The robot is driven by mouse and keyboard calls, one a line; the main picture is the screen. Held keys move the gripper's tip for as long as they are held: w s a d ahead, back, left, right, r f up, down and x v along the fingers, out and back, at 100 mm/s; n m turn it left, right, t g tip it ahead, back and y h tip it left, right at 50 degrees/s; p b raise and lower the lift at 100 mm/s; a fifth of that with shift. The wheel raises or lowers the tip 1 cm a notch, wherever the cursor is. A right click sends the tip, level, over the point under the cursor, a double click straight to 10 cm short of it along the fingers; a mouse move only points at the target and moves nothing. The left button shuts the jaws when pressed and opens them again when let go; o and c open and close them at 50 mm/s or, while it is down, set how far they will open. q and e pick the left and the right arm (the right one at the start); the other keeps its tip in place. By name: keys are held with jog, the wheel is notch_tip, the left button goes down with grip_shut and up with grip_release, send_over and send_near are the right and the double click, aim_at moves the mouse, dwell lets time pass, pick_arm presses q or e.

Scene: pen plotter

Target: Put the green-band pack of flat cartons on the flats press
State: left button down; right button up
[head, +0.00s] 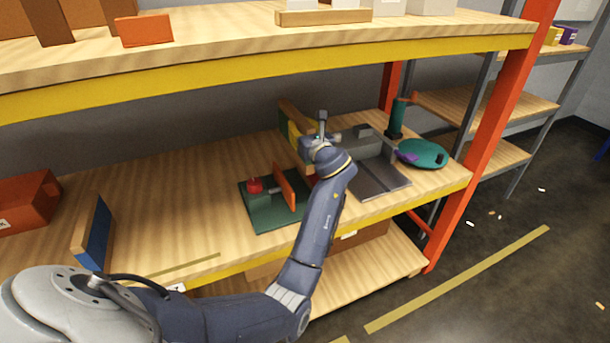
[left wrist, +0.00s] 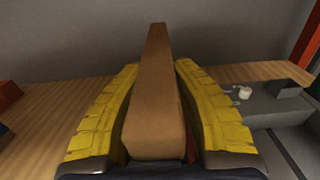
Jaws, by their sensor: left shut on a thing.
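My left gripper (head: 300,130) is over the middle shelf in the head view, partly hidden by its own wrist. It is shut on a brown cardboard pack (left wrist: 158,95), which stands on edge between the yellow fingers (left wrist: 220,110) in the left wrist view. The pack's end (head: 285,108) shows past the fingers in the head view, with a little green near it; the band is not clear. Below and left is a green base (head: 265,218) with a red knob (head: 254,185) and an upright orange plate (head: 285,187). I cannot tell for sure that this is the flats press. My right gripper is out of view.
A grey machine with a flat metal plate (head: 378,180) lies right of my wrist, with a teal disc (head: 425,153) beyond it. A blue-faced pack (head: 96,236) and a red-orange box (head: 28,203) stand at left. The upper shelf (head: 220,65) hangs above. Bare shelf lies between (head: 170,200).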

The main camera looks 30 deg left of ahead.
pick_arm(q)
notch_tip(320, 180, down, 16)
dwell(0.6)
jog(key=c, duration=1.2)
grip_release()
jog(key=shift+f, duration=0.15)
jog(key=shift+c, duration=0.2)
jog(key=v, duration=0.7)
jog(key=shift+d, duration=0.2)
jog(key=shift+s, duration=0.15)
